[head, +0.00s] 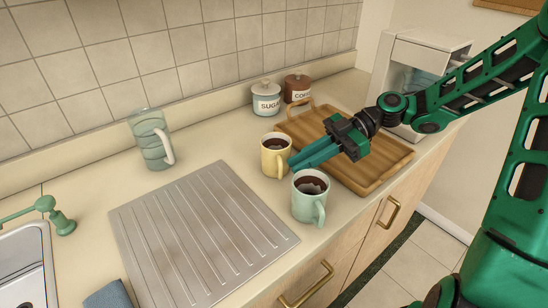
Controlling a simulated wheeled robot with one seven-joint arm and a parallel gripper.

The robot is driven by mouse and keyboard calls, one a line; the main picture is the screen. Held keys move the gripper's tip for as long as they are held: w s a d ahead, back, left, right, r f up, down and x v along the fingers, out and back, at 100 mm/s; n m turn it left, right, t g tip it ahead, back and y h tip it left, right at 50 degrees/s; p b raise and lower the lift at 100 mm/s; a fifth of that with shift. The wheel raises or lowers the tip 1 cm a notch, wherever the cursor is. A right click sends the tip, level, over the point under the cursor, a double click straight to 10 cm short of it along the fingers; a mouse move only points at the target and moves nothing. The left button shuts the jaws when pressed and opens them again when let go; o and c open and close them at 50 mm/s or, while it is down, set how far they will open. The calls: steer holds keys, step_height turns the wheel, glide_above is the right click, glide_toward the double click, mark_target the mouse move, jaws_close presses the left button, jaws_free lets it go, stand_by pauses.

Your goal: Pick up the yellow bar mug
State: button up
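The yellow bar mug (275,158) stands upright on the counter, filled with a dark drink. Its handle side faces right, toward my gripper. My gripper (292,166) reaches in from the right, with its teal fingers pointing left and their tips beside the mug's right side. The fingers look close together, and I cannot tell whether they are apart or touch the handle. A pale green mug (309,203) with a dark drink stands just in front of the fingers.
A wooden tray (376,178) lies under my gripper. Sugar (266,104) and coffee (297,92) canisters stand behind. A glass pitcher (150,146), ridged metal drainboard (190,240), sink (22,270) and blue cloth (108,296) are left. The counter between pitcher and yellow mug is clear.

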mark_target(281, 173)
steer(key=shift+x, duration=3)
jaws_close()
steer(key=shift+r, duration=0.1)
